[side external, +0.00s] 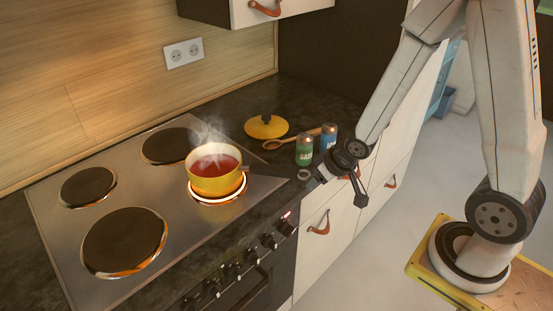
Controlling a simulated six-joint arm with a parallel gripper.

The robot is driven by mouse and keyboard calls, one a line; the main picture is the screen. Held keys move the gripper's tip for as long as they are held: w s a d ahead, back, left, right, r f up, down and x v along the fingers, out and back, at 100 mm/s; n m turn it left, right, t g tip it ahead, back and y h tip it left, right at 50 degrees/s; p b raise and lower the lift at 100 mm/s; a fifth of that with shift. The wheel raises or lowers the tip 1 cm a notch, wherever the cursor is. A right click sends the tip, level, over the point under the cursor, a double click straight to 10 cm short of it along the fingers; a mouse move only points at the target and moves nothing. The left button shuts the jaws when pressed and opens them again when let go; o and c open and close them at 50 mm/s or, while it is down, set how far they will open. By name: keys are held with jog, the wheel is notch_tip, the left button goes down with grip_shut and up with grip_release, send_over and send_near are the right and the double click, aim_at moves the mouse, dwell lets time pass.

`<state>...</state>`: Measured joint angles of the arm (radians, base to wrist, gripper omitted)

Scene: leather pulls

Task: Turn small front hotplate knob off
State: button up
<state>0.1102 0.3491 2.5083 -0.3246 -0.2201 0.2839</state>
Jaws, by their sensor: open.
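A row of several dark knobs (252,254) runs along the front panel of the stove. I cannot tell from their marks which one belongs to the small front hotplate. The small front hotplate (217,198) glows orange under a yellow pot (216,184) with steaming red contents. A small reddish light (287,214) shows near the right end of the panel. My gripper (335,195) is open and empty, its fingers spread. It is in front of the counter edge, up and to the right of the knobs, apart from them.
Three other dark hotplates (123,242) sit on the steel hob. A yellow lid (266,126), a wooden spoon (290,138), a green jar (305,150) and a blue jar (329,136) are on the counter behind my gripper. Drawers with leather pulls (319,224) are below.

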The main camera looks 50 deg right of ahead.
jog(key=f+y, duration=0.1)
jog(key=f, duration=0.1)
jog(key=w+a+f+t+y, duration=0.1)
jog(key=f, duration=0.1)
jog(key=a+f+m+t+y, duration=0.1)
jog(key=f, duration=0.1)
jog(key=shift+w, duration=0.25)
jog(key=shift+a+f+m+t+y, duration=0.3)
jog(key=shift+a+f+t+y, duration=0.1)
jog(key=shift+f+y, duration=0.25)
jog(key=m+t, duration=0.6)
send_near(292, 233)
jog(key=shift+w+d+f+y, duration=0.1)
jog(key=shift+w+f+y, duration=0.35)
jog(key=shift+w, duration=0.15)
jog(key=shift+w, duration=0.15)
jog(key=shift+x, duration=3.8)
jog(key=shift+r, duration=0.1)
jog(key=shift+c, duration=0.2)
grip_shut()
